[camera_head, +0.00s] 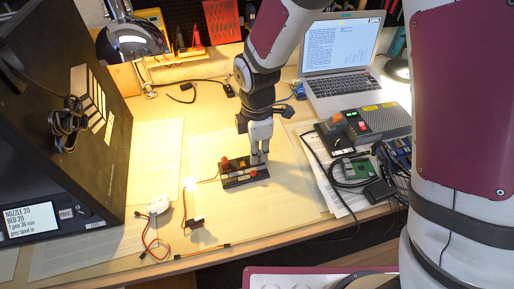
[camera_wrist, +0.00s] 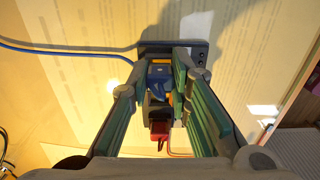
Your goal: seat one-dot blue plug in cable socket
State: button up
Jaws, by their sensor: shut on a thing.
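My gripper (camera_head: 259,158) points down over the dark cable socket block (camera_head: 236,182), at its right part. In the wrist view my gripper (camera_wrist: 160,73) is shut on a blue plug (camera_wrist: 158,74), which sits between the green-sided fingers. The dark socket block (camera_wrist: 200,50) shows beyond and between the fingers. The plug is over or in the block; its lower end is hidden, so I cannot tell how deep it sits. The dot marking is not readable. A blue cable (camera_wrist: 60,50) runs in from the left, towards the fingers.
A red plug (camera_wrist: 160,131) stands in the block, also visible in the head view (camera_head: 225,161). Loose connectors with red wires (camera_head: 195,222) lie in front on the left. A black printer (camera_head: 70,130) stands left; circuit boards and cables (camera_head: 360,165) crowd the right, with a laptop (camera_head: 342,60) behind.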

jog(key=shift+f, duration=0.25)
jog(key=o, duration=0.9)
jog(key=shift+c, duration=0.2)
jog(key=shift+r, duration=0.1)
jog(key=shift+r+p, duration=1.6)
jog(key=shift+r, duration=0.8)
